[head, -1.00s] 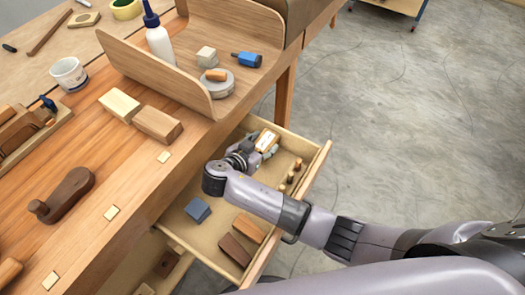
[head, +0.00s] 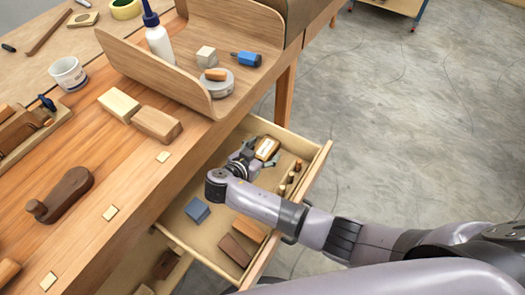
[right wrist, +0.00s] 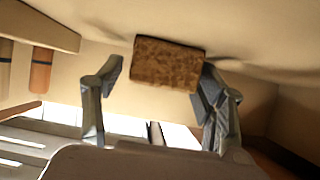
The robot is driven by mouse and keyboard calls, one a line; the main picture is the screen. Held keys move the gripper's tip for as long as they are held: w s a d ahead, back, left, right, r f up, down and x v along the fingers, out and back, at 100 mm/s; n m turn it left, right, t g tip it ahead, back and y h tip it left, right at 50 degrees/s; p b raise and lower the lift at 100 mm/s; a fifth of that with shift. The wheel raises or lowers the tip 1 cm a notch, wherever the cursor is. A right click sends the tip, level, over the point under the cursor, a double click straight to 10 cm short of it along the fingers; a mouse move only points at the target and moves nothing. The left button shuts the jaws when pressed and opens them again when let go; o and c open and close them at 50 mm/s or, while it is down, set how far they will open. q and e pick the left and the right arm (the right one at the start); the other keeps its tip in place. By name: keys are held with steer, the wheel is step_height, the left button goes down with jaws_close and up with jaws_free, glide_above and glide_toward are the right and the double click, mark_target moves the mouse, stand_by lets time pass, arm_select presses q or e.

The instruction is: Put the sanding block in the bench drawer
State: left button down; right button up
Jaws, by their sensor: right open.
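The sanding block (head: 267,148), with a pale top, lies inside the open bench drawer (head: 312,172), towards its far end. In the right wrist view the sanding block (right wrist: 168,63) shows a brown, grainy, cork-like face. My right gripper (head: 259,154) is down in the drawer with its fingers spread at the block. In the right wrist view the left finger stands apart from the block; the right finger is close beside it, and I cannot tell if they touch. My left gripper is not in view.
The drawer also holds a blue block (head: 197,210), brown blocks (head: 234,250) and several small pegs (head: 290,178). The bench top above carries a curved wooden piece (head: 165,72), a white bottle (head: 158,42) and wood blocks (head: 157,124). Open floor lies to the right.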

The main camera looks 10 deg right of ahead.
steer(key=shift+r, duration=0.25)
steer(key=v, duration=1.2)
steer(key=shift+f+b, duration=0.2)
steer(key=shift+b, duration=0.15)
